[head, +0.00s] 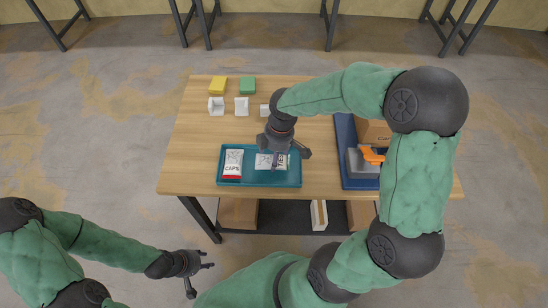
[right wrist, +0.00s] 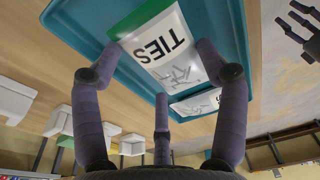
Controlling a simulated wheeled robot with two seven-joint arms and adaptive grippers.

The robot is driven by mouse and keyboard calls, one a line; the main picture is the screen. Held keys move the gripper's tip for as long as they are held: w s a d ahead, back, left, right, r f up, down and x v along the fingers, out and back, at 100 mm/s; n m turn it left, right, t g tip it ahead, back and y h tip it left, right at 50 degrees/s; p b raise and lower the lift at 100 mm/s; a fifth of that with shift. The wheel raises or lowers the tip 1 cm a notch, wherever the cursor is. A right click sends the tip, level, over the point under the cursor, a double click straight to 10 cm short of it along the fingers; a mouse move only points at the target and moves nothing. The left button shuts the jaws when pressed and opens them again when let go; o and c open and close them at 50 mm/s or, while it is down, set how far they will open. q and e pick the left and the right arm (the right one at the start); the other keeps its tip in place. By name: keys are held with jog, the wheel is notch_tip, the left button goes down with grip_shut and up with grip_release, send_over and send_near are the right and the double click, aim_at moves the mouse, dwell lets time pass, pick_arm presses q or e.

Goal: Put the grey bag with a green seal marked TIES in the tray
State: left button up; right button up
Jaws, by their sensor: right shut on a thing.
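The TIES bag (right wrist: 160,48), grey-white with a green seal, is between the fingers of my right gripper (right wrist: 160,66) in the right wrist view. That gripper (head: 281,150) is shut on it, over the right half of the teal tray (head: 212,172) in the head view. The arm partly hides the bag there. I cannot tell if the bag touches the tray floor. My left gripper (head: 200,278) is open and empty, off the table.
Yellow (head: 217,85) and green (head: 248,85) blocks and white socket boxes (head: 216,106) stand at the table's back left.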

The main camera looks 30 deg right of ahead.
jog(key=shift+f, duration=0.55)
jog(key=shift+f, duration=0.1)
jog(key=o, duration=1.2)
jog(key=shift+o, duration=0.2)
notch_tip(320, 180, up, 12)
jog(key=d+p, duration=0.1)
jog(key=p, duration=0.3)
jog(key=shift+s, duration=0.4)
jog(key=shift+d, duration=0.1)
